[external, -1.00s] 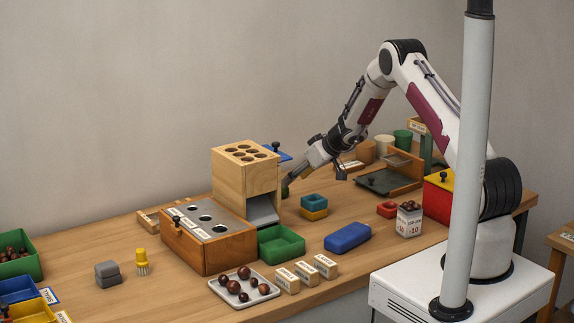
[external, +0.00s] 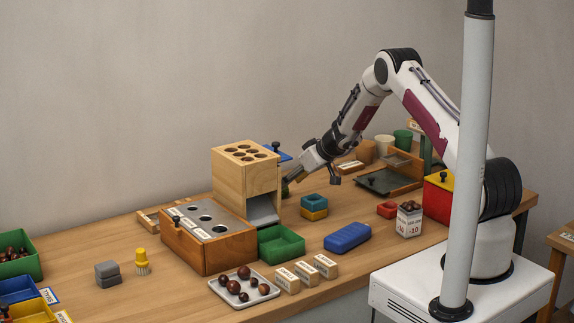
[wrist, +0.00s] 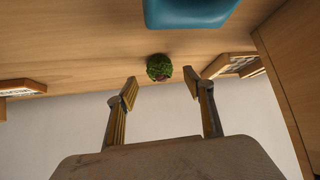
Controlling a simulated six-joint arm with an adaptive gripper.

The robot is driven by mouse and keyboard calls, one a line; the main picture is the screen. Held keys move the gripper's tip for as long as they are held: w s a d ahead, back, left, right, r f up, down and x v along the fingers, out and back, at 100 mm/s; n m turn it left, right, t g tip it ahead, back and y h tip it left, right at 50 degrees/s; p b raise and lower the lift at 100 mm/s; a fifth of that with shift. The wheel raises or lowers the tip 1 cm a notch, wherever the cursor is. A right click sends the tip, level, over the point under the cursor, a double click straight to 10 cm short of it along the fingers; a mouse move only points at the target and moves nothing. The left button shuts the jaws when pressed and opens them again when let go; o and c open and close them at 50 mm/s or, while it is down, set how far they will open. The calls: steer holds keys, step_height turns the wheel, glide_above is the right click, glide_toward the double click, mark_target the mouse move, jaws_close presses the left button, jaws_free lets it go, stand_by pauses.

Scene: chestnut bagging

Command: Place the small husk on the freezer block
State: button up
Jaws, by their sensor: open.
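The small husk (wrist: 159,67) is a round, green, spiky ball on the wooden table in the wrist view. It lies just beyond my gripper's fingertips (wrist: 161,84), between their lines. My gripper is open, with nothing between its fingers. In the external view my gripper (external: 311,180) is low over the table behind the teal and orange square rings. A small dark green patch beside the wooden box there appears to be the husk (external: 285,190), partly hidden. A blue slab (external: 348,237), which looks like the freezer block, lies flat on the table, bare on top.
A wooden box with holes (external: 230,185) stands left of my gripper. The stacked teal ring (external: 314,201) is close in front; a teal piece also fills the wrist view's top. A green tray (external: 281,243) and a white chestnut tin (external: 408,222) flank the slab.

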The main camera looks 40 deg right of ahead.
steer(key=shift+f, duration=0.1)
steer(key=shift+x, duration=2.5)
steer(key=shift+w, duration=0.2)
steer(key=c, duration=1.2)
steer(key=shift+r, duration=0.4)
steer(key=shift+r, duration=4.8)
